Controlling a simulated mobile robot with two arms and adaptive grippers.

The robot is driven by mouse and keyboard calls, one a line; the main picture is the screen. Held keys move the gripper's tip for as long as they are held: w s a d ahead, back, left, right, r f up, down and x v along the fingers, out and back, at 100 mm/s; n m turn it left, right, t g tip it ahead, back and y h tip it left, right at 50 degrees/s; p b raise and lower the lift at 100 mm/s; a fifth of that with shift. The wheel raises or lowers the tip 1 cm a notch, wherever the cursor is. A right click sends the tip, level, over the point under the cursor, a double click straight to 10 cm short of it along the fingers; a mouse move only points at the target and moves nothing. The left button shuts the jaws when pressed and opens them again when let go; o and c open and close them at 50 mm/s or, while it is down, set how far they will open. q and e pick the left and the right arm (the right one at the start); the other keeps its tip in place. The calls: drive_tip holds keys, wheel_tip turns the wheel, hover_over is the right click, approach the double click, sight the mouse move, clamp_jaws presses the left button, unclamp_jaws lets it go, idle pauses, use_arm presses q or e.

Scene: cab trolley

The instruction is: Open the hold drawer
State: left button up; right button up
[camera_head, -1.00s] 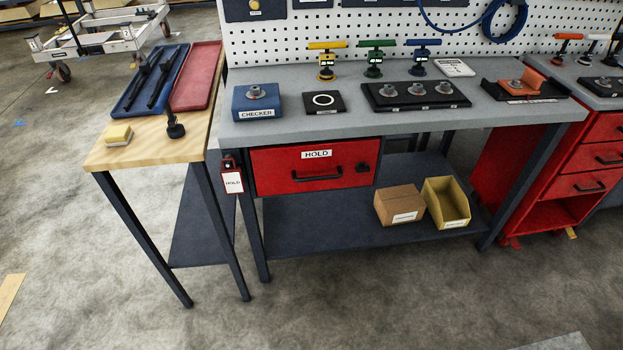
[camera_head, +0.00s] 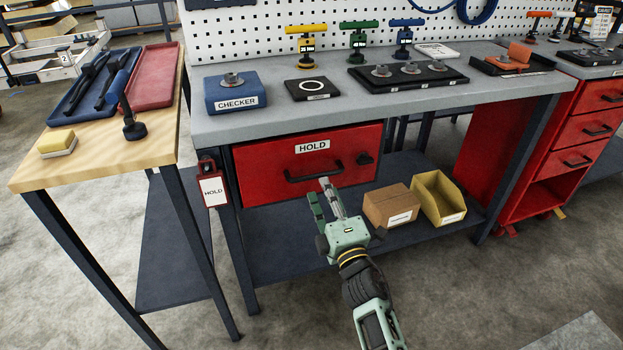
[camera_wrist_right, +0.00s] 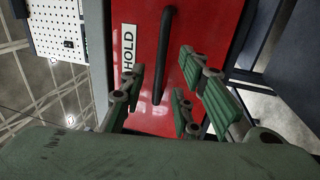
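The red hold drawer (camera_head: 262,170) hangs under the grey workbench and looks shut. Its black bar handle (camera_head: 313,173) runs across the lower front below the HOLD label (camera_head: 312,146). My left gripper is not in view.
A red HOLD tag box (camera_head: 212,190) hangs on the bench's left leg. A cardboard box (camera_head: 391,206) and a yellow bin (camera_head: 438,197) stand on the lower shelf. A wooden side table (camera_head: 95,155) is at the left. The floor in front is clear.

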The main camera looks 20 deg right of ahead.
sight(318, 176)
drive_tip(key=w, duration=0.4)
drive_tip(key=w+r, duration=0.1)
drive_tip(key=w, duration=0.1)
drive_tip(key=shift+a, duration=0.1)
drive_tip(key=shift+c, duration=0.2)
clamp_jaws()
